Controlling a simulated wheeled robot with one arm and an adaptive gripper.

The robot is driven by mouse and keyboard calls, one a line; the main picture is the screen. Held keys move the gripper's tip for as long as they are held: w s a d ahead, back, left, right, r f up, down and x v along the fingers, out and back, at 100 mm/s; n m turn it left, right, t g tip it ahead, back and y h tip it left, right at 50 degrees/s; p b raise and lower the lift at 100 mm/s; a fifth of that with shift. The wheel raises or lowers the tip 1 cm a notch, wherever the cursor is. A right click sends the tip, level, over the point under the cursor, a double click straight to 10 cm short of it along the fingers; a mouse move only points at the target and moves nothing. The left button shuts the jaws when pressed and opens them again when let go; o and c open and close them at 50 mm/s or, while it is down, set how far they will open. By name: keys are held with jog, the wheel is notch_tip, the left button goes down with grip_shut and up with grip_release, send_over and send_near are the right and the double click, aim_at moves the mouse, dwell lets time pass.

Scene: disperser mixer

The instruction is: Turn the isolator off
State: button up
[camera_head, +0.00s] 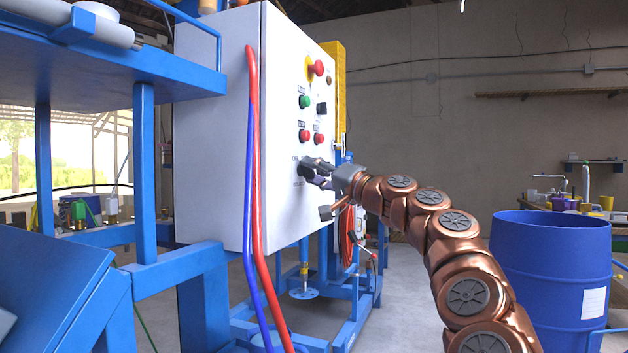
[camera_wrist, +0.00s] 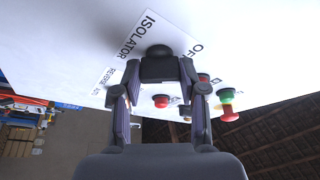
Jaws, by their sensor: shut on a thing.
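The isolator knob (camera_wrist: 158,66) is a dark block on the white control panel, seen in the wrist view between the words ISOLATOR and OFF. My gripper (camera_wrist: 160,75) has one finger on each side of the knob and is shut on it. In the head view my gripper (camera_head: 312,170) reaches the lower part of the panel face (camera_head: 295,215) from the right. There the fingers hide most of the knob, and its exact angle is hard to tell.
Above the gripper the panel carries a red emergency stop (camera_head: 317,68), a green button (camera_head: 305,101), a black switch (camera_head: 321,108) and red buttons (camera_head: 304,135). Red and blue hoses (camera_head: 254,150) run down the cabinet's side. A blue drum (camera_head: 550,265) stands at right.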

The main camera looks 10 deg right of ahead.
aim_at(313, 171)
dwell(0.6)
jog(key=o, duration=1.1)
jog(key=shift+o, duration=0.2)
jog(key=shift+s+d+f, duration=0.15)
jog(key=shift+s+d, duration=0.35)
jog(key=shift+d, duration=0.05)
jog(key=shift+v, duration=0.85)
jog(key=v, duration=0.8)
jog(key=shift+s+d+f, duration=0.2)
jog(key=shift+s, duration=0.15)
